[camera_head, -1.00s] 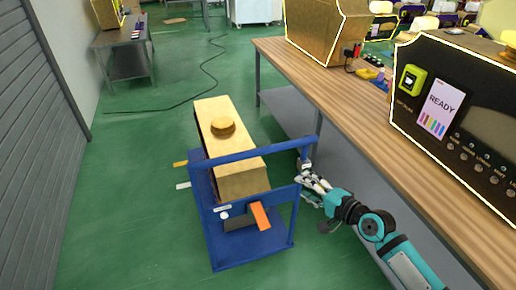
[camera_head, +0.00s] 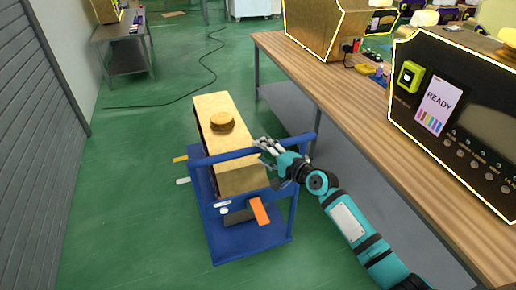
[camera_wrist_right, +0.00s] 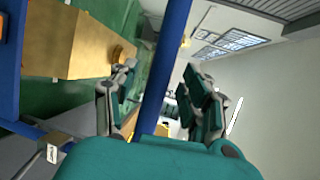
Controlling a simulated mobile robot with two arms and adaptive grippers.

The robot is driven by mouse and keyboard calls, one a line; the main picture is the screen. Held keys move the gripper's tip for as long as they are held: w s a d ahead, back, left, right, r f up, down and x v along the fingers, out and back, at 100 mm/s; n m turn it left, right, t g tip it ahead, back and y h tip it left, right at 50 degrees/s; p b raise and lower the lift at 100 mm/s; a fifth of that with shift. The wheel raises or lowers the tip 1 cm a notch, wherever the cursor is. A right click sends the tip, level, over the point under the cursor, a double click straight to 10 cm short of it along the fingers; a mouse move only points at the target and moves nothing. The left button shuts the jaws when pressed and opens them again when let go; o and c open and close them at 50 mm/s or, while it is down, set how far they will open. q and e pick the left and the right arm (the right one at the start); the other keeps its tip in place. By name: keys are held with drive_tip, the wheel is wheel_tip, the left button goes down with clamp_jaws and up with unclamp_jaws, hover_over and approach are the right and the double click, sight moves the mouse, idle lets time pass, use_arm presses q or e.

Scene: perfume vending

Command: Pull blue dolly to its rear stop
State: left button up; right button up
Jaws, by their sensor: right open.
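The blue dolly (camera_head: 228,252) stands on the green floor and carries a tall gold box (camera_head: 240,178) with a round gold knob on top. Its blue handle bar (camera_head: 225,156) runs across the near side above an orange pedal (camera_head: 259,211). My right gripper (camera_head: 262,146) is open at the right part of the bar. In the right wrist view the bar (camera_wrist_right: 165,65) passes between the two open fingers (camera_wrist_right: 163,95), and I cannot tell whether either finger touches it. The gold box also shows there at left. My left gripper is not in view.
A wooden-topped bench (camera_head: 345,100) with a dark machine reading READY (camera_head: 465,120) stands close on the right, beside my right arm. A grey shutter wall (camera_head: 40,120) is at left. Yellow (camera_head: 180,159) and white (camera_head: 183,181) floor marks lie left of the dolly. Green floor is clear at left.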

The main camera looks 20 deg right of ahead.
drive_tip(key=shift+x, duration=1.35)
drive_tip(key=shift+c, duration=0.4)
drive_tip(key=shift+f, duration=0.1)
clamp_jaws()
